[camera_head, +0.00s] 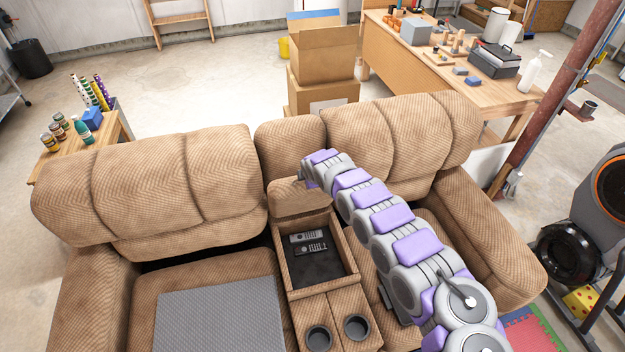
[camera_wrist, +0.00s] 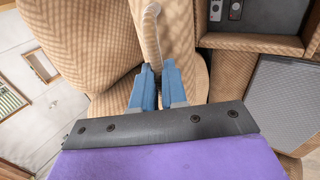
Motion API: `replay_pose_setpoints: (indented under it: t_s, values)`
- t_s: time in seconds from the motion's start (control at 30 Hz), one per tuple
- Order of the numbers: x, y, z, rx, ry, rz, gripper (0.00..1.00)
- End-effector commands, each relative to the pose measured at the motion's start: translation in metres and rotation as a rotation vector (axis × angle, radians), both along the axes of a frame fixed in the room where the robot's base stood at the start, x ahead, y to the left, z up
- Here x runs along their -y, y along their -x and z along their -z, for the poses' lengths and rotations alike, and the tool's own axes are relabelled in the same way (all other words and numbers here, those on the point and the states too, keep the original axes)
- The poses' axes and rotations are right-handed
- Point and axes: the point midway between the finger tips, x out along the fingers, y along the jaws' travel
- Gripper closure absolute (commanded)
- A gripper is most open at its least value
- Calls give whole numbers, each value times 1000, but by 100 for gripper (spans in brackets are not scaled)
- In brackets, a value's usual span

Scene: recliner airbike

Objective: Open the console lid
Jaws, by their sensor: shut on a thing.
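The tan ribbed console lid (camera_head: 295,198) stands raised at the back of the console between the two sofa seats. The console box (camera_head: 284,262) is uncovered, with two dark remotes (camera_head: 310,243) inside. My gripper (camera_head: 303,177) is at the lid's upper edge, partly hidden by my arm. The open box (camera_wrist: 255,42) shows at the upper right there.
The sofa backrest (camera_head: 290,140) is close behind the lid. Two cup holders (camera_head: 318,338) are in front of the box. A grey mat (camera_head: 222,315) lies on the left seat. Cardboard boxes (camera_head: 322,65) and a cluttered table (camera_head: 455,65) stand behind the sofa.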

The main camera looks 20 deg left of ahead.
Motion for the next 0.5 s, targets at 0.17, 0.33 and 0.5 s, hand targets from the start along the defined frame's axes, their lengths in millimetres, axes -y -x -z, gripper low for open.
replay_pose_setpoints:
  t_s: [0.17, 0.33, 0.5]
  values:
    - [-12, 4, -8, 9, -12, -11, 100]
    - [-13, 5, -9, 10, -13, -12, 100]
    - [-14, 6, -9, 8, -13, -13, 82]
